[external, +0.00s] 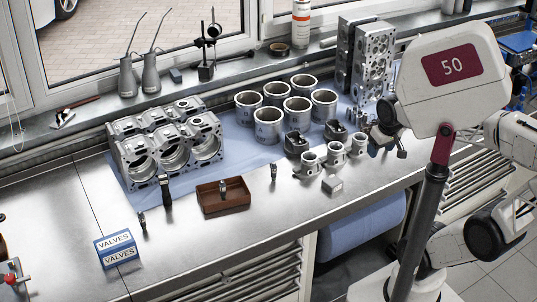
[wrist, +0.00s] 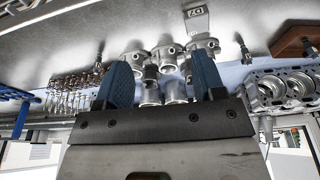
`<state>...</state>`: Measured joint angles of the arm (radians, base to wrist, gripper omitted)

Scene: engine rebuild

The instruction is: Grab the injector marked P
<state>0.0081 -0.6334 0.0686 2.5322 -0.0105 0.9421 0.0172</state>
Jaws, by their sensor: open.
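Several slim dark injector-like parts stand on the bench, and I cannot read a letter P on any of them. In the external view one (external: 143,222) stands near the VALVES box, one (external: 274,172) stands right of the brown tray, and one (external: 223,187) is in the tray. The wrist view shows one (wrist: 245,48) at upper right, one (wrist: 98,58) at upper left, and one (wrist: 310,47) by the tray. My gripper (external: 387,143) is at the bench's right side, partly hidden by my arm. Its blue fingers (wrist: 163,78) are apart, with nothing seen held between them.
Metal throttle-like housings (external: 335,154) and a small grey block (external: 332,184) lie near my gripper. Several cylinder liners (external: 268,127) and an engine block (external: 165,145) are further left. The brown tray (external: 238,203) is near the front edge.

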